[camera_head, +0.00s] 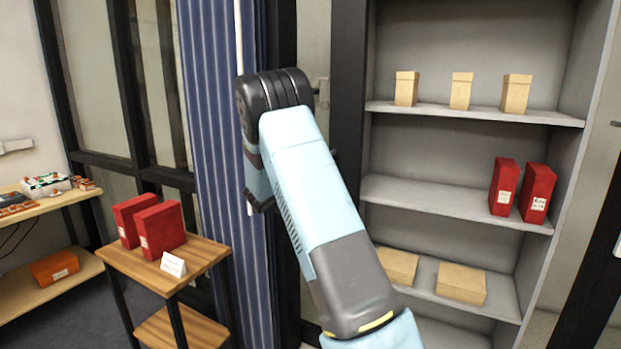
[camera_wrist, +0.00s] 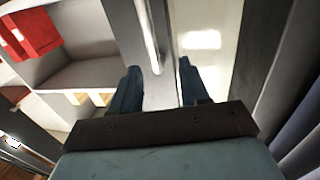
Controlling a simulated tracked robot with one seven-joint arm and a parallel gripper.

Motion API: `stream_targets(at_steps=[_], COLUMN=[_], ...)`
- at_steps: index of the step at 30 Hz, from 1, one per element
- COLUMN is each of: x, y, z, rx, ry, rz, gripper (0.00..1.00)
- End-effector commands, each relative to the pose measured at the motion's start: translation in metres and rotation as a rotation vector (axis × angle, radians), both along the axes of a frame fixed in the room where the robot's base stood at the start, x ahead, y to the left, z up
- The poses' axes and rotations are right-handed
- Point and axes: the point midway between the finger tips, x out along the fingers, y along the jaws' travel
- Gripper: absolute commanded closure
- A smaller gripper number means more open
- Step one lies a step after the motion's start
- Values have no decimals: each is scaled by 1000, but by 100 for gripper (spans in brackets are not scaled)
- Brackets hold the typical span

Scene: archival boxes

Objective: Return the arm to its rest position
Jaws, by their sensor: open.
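My arm rises from the bottom of the head view, bends at a dark elbow near the curtain and folds back behind itself. My gripper is not clearly visible there. In the wrist view, my gripper (camera_wrist: 158,82) is open, its two dark blue fingers apart with nothing between them. A pale door frame with a bar-like handle (camera_wrist: 148,38) shows beyond the fingers; I cannot tell how far away it is.
Two red boxes (camera_head: 160,230) stand with a white card (camera_head: 173,265) on a small wooden stand (camera_head: 205,251) at left. A grey shelf (camera_head: 420,192) at right holds two red boxes (camera_head: 535,192), tan boxes (camera_head: 461,91) above and flat tan boxes (camera_head: 460,283) below. A striped curtain (camera_head: 210,110) hangs near my elbow.

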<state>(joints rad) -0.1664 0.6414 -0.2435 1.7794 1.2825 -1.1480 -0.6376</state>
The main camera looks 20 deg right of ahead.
Motion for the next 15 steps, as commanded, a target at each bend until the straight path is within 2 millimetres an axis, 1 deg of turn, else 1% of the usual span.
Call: stream_targets(at_steps=[1, 5, 15], x=[-1, -4, -4], y=[4, 8, 7], z=[0, 0, 0], rx=[0, 0, 0], ry=[0, 0, 0], rz=[1, 0, -1], gripper=[55, 55, 55])
